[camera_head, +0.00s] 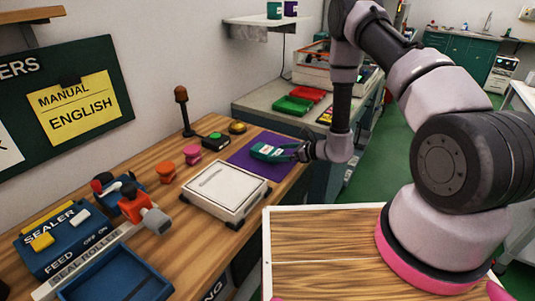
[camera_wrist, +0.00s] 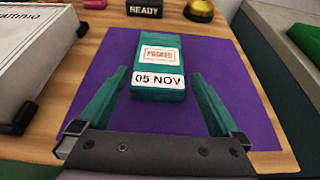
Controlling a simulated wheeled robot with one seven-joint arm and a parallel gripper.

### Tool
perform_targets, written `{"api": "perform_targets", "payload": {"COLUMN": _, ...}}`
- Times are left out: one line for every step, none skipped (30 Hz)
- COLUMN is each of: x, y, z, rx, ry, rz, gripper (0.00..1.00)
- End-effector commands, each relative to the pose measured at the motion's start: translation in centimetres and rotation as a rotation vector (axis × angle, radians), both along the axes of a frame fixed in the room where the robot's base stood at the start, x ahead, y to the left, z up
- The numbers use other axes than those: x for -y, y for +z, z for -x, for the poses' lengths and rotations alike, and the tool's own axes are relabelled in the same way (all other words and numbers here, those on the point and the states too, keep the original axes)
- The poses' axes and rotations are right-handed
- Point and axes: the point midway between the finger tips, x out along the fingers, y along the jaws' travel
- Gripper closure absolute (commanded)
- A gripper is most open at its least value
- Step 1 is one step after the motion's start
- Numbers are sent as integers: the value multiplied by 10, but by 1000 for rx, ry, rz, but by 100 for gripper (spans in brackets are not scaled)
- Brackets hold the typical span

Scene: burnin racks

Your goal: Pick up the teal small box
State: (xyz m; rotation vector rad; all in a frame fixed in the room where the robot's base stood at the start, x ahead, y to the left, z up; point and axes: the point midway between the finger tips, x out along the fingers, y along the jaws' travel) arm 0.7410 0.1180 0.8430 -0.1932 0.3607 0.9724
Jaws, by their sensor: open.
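The teal small box (camera_wrist: 158,62) lies on a purple mat (camera_wrist: 218,60) on the wooden bench. It has a white label reading "05 NOV" and a smaller stamped label in the wrist view. The near end of the box reaches between the fingertips, with a gap at each side. Nothing is gripped.
A white scale-like device (camera_head: 226,193) stands left of the mat. A black "READY" sign (camera_wrist: 157,8) and a yellow button (camera_wrist: 200,9) are beyond it. A blue sealer (camera_head: 65,240) is on the near bench. Green (camera_head: 293,105) and red trays lie on the farther counter.

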Motion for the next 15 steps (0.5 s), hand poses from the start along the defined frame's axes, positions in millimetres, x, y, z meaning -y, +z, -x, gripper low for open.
{"api": "perform_targets", "payload": {"x": -3, "y": -1, "z": -1, "rx": 0, "ry": 1, "rz": 0, "gripper": 0}}
{"api": "perform_targets", "payload": {"x": -4, "y": -1, "z": -3, "rx": 0, "ry": 1, "rz": 0, "gripper": 0}}
{"api": "perform_targets", "payload": {"x": -8, "y": -2, "z": -5, "rx": 2, "ry": 2, "rz": 0, "gripper": 0}}
{"api": "perform_targets", "payload": {"x": -11, "y": -3, "z": -6, "rx": 2, "ry": 2, "rz": 0, "gripper": 0}}
{"api": "perform_targets", "payload": {"x": -15, "y": -3, "z": -8, "rx": 1, "ry": 3, "rz": 0, "gripper": 0}}
{"api": "perform_targets", "payload": {"x": -21, "y": -4, "z": -12, "rx": 2, "ry": 4, "rz": -1, "gripper": 0}}
{"api": "perform_targets", "payload": {"x": -25, "y": -5, "z": -14, "rx": 2, "ry": 3, "rz": 0, "gripper": 0}}
{"api": "perform_targets", "payload": {"x": -29, "y": -6, "z": -17, "rx": 2, "ry": 3, "rz": 0, "gripper": 0}}
{"api": "perform_targets", "payload": {"x": -34, "y": -8, "z": -20, "rx": 1, "ry": 3, "rz": 0, "gripper": 0}}
{"api": "perform_targets", "payload": {"x": -36, "y": -10, "z": -22, "rx": 2, "ry": 2, "rz": 0, "gripper": 0}}
{"api": "perform_targets", "payload": {"x": -38, "y": -11, "z": -24, "rx": 2, "ry": 1, "rz": 0, "gripper": 0}}
{"api": "perform_targets", "payload": {"x": -41, "y": -12, "z": -26, "rx": 2, "ry": 1, "rz": 0, "gripper": 0}}
{"api": "perform_targets", "payload": {"x": -43, "y": -13, "z": -27, "rx": 1, "ry": 2, "rz": 1, "gripper": 0}}
{"api": "perform_targets", "payload": {"x": -44, "y": -14, "z": -28, "rx": 0, "ry": 1, "rz": 0, "gripper": 0}}
{"api": "perform_targets", "payload": {"x": -45, "y": -14, "z": -28, "rx": 0, "ry": 1, "rz": 0, "gripper": 0}}
